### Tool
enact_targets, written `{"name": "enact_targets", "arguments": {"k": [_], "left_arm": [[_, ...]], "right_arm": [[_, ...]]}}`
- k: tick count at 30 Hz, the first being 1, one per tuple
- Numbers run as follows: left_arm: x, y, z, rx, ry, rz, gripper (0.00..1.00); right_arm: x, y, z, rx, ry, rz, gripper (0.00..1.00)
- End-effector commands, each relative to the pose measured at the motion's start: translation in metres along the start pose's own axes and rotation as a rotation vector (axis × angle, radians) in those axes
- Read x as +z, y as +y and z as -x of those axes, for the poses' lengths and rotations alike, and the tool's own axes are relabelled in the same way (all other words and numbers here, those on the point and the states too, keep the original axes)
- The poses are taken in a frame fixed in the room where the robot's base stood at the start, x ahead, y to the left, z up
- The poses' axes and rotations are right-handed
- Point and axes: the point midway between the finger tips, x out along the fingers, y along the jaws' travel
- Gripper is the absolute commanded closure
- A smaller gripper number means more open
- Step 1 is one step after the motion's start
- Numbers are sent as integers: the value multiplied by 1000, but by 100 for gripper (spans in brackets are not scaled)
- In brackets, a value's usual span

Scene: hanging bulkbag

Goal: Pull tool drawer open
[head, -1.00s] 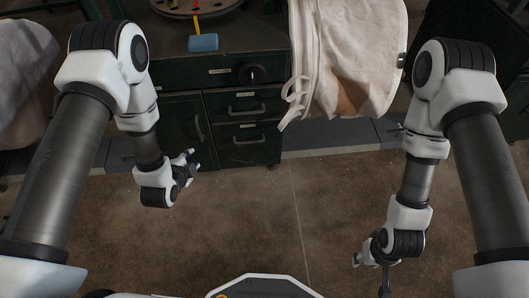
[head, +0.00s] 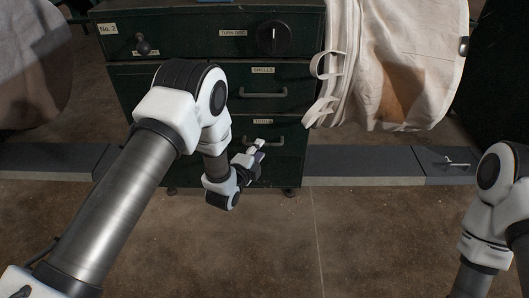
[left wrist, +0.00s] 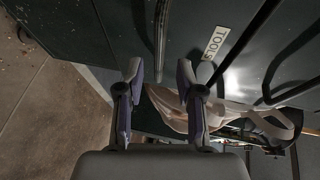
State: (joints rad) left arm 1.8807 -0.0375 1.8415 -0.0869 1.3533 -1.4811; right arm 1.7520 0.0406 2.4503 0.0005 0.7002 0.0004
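The tool drawer is in the dark green cabinet, under a "TOOLS" label (head: 263,121), and looks shut. In the left wrist view the label (left wrist: 215,43) is tilted, with the drawer's dark bar handle (left wrist: 161,30) to its left. My left gripper (head: 257,151) is in front of this drawer, partly hiding its front and handle. In the left wrist view its two fingers (left wrist: 160,82) are open and empty. The handle lies ahead of the gap between them and appears apart from them. My right gripper is outside the frames; only its arm shows.
The "SHELLS" drawer (head: 287,93) is above, also with a bar handle. A pale hanging bag (head: 390,70) with loops hangs right of the drawers. A grey low ledge (head: 360,165) runs beside the cabinet. The brown floor (head: 290,240) in front is clear.

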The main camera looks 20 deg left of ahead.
Motion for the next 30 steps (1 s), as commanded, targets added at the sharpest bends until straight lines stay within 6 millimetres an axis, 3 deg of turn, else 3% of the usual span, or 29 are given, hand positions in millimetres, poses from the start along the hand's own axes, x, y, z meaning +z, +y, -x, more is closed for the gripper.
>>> {"name": "enact_targets", "arguments": {"k": [1, 6, 15, 16, 18, 19, 30], "left_arm": [[0, 5, -12, -4, 1, 0, 63], [0, 4, -38, -2, 0, 1, 63], [0, 0, -45, 1, -1, 1, 63], [0, 1, -45, 1, -1, 1, 70], [0, 1, -45, 1, -1, 1, 95], [0, 1, -45, 1, 0, 1, 100], [0, 1, -43, 2, -1, 1, 100]], "right_arm": [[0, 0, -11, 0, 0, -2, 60], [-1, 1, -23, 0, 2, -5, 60], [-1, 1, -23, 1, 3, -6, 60], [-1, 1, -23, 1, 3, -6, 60], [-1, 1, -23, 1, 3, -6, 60], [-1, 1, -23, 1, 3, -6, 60], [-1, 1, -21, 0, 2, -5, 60]]}}
